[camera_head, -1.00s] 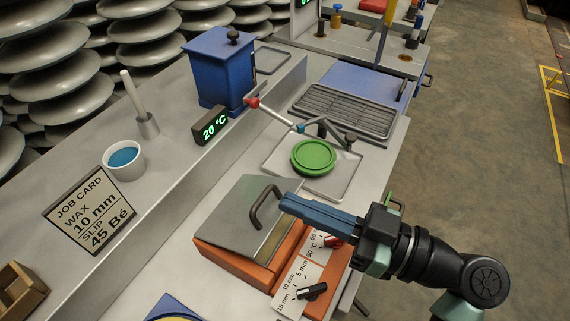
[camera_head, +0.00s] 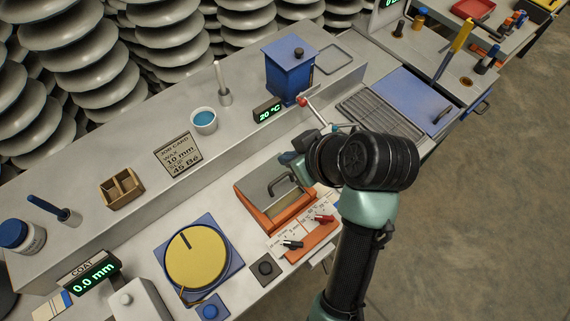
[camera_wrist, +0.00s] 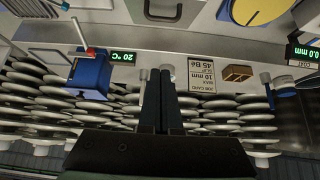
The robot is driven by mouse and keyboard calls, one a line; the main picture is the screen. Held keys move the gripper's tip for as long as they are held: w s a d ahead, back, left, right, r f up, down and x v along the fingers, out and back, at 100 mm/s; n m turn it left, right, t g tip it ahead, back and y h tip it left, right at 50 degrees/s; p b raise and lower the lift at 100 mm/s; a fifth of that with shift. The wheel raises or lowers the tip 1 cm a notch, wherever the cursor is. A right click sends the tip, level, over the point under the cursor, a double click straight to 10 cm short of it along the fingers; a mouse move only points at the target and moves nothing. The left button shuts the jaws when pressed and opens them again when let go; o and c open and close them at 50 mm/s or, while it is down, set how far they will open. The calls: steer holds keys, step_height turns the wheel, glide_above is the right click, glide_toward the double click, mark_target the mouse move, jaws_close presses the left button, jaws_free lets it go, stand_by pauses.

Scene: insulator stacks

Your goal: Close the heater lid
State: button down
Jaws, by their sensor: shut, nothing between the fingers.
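The heater (camera_head: 297,213) is an orange box with red and black knobs on its front. Its grey lid (camera_head: 257,188) lies over the top, looking flat; I cannot tell whether it is fully seated. The lid's dark handle (camera_head: 287,182) stands on its right part. The lid (camera_wrist: 150,30) and handle (camera_wrist: 163,10) also show at the top edge of the wrist view. My gripper (camera_wrist: 162,74) is shut and empty, apart from the handle. In the head view my wrist and arm mostly hide it, just beyond the heater's right side.
A blue box (camera_head: 289,75) with a 20 °C display (camera_head: 268,112) stands behind. A cup (camera_head: 204,120) and job card (camera_head: 178,153) sit on the back shelf. A yellow disc (camera_head: 198,258) is at the front left. A rack (camera_head: 375,115) lies beyond my arm.

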steer(key=p, duration=0.1)
glide_above(279, 180)
steer(key=w+a, duration=0.2)
step_height(279, 180, down, 8)
steer(key=shift+s+d+f+p, duration=0.3)
steer(key=shift+s+d+f, duration=0.15)
steer(key=shift+f, duration=0.15)
steer(key=shift+s+d+f+p, duration=0.25)
steer(key=shift+s+d+f, duration=0.15)
steer(key=shift+f, duration=0.15)
steer(key=shift+s+d+f, duration=0.15)
steer(key=shift+f, duration=0.2)
steer(key=shift+f, duration=0.1)
steer(key=shift+s+d+f+b, duration=0.1)
steer(key=shift+s+f+b, duration=0.05)
steer(key=shift+b, duration=0.2)
steer(key=shift+s+d+f+t+b, duration=0.15)
steer(key=shift+t+b, duration=0.15)
steer(key=shift+b, duration=0.1)
